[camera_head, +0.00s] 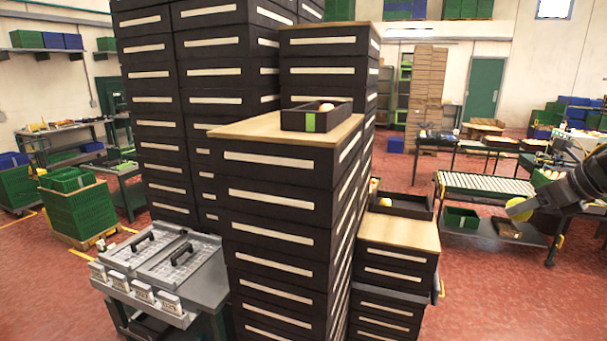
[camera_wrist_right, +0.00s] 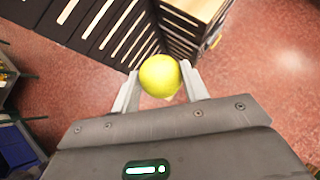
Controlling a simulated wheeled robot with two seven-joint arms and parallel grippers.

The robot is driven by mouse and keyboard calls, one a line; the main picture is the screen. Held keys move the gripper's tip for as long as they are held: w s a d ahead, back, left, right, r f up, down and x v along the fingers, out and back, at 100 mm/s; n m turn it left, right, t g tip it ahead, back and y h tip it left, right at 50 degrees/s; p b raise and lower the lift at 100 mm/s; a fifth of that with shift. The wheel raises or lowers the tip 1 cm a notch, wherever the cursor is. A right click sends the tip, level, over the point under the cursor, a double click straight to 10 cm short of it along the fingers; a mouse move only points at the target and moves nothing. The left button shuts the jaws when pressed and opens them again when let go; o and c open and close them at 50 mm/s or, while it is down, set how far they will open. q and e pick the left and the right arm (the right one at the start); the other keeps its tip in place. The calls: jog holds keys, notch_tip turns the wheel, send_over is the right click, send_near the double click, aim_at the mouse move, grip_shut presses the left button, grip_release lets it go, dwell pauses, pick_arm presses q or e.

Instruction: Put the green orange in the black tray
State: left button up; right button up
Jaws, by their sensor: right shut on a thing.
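The green orange (camera_head: 518,209), yellow-green in colour, is at the right in the head view. My right gripper (camera_head: 527,209) is shut on it and holds it in the air, to the right of the cabinets. In the right wrist view the orange (camera_wrist_right: 160,74) sits between the two fingertips (camera_wrist_right: 161,88). A black tray (camera_head: 290,121) with a green label stands on the tall cabinet's wooden top, with a pale orange fruit in it. Another black tray (camera_head: 412,208) is on the lower cabinet, with fruit at its left side, partly hidden. My left gripper is out of view.
A roller conveyor (camera_head: 485,184) is behind my right gripper. Red floor lies open at lower right.

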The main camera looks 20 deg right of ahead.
jog(key=a+f+n+y, duration=0.1)
jog(key=a+f, duration=0.3)
jog(key=f, duration=0.4)
jog(key=a+f+n+y+b, duration=0.1)
jog(key=a+f, duration=0.4)
jog(key=f, duration=0.2)
jog(key=a+f+n, duration=0.1)
jog(key=a+f, duration=0.3)
jog(key=f, duration=0.4)
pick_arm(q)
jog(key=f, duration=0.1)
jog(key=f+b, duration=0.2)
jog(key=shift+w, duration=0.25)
pick_arm(e)
jog(key=w+a+f+n+g+y, duration=0.1)
jog(key=a+n+g+y, duration=0.1)
jog(key=a, duration=1.2)
jog(key=w+a+f+n+g+y, duration=0.1)
jog(key=a+n, duration=0.3)
jog(key=a, duration=1.1)
jog(key=shift+w+a+f+g+y, duration=0.3)
jog(key=shift+w+f+g+y, duration=0.1)
jog(key=shift+f+y, duration=0.25)
